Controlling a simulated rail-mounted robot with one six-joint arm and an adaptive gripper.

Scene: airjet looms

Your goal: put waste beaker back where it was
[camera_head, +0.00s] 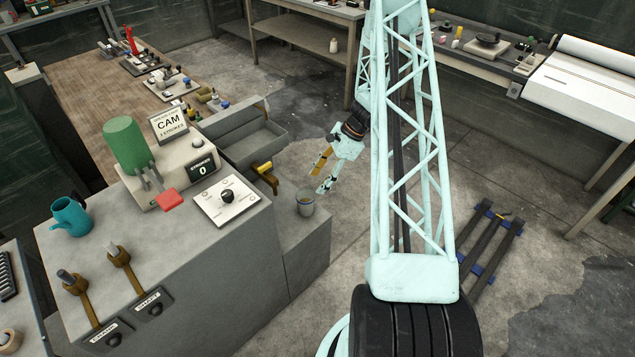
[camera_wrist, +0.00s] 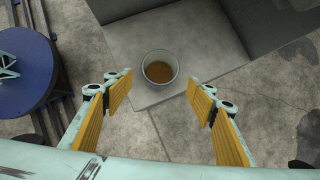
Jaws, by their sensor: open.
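The waste beaker (camera_head: 306,202) is a small grey cup standing upright on a low grey ledge beside the console, near the ledge's outer corner. In the wrist view the beaker (camera_wrist: 160,67) shows from above with brown contents inside. My gripper (camera_head: 325,172) is open and empty, just above and to the right of the beaker in the head view. In the wrist view its two yellow-padded fingers (camera_wrist: 162,100) are spread apart, with the beaker beyond and between their tips, not touched.
The grey ledge (camera_head: 298,245) adjoins a console with a green cylinder (camera_head: 126,143), a dial panel (camera_head: 227,200) and a teal jug (camera_head: 71,216). A grey open tray (camera_head: 250,142) and a brass-coloured spout (camera_head: 264,172) are close to the beaker.

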